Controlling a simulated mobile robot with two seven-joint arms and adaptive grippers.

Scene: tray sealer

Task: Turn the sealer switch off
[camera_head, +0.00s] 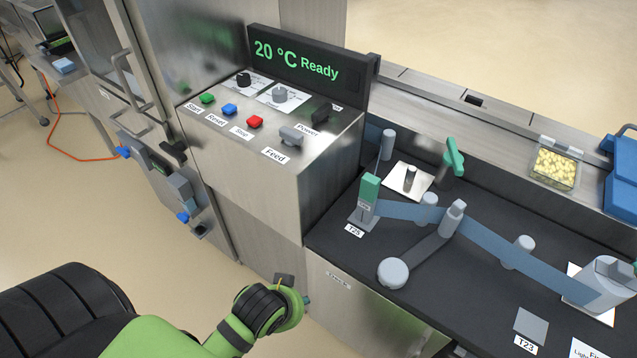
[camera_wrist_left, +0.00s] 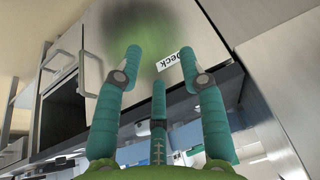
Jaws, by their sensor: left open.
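The sealer's control panel (camera_head: 225,133) is a steel box with a display (camera_head: 308,66) reading "20 °C Ready" in green. A black switch knob (camera_head: 321,113) labelled "Power" sits at its right rear. A grey switch (camera_head: 291,135) labelled "Feed" is in front of it. My left gripper (camera_head: 304,299) is low in front of the cabinet, well below the panel and mostly hidden behind my wrist. In the left wrist view my left gripper (camera_wrist_left: 160,66) has its teal fingers spread and empty, facing a steel front with a "Deck" label. My right gripper is not seen.
Green (camera_head: 207,99), blue (camera_head: 229,109) and red (camera_head: 255,121) buttons and two dials line the panel. Right of it is a dark deck (camera_head: 450,290) with blue film (camera_head: 500,255) running over rollers. Handles and latches (camera_head: 180,187) stick out of the cabinet at left. Floor at lower left is open.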

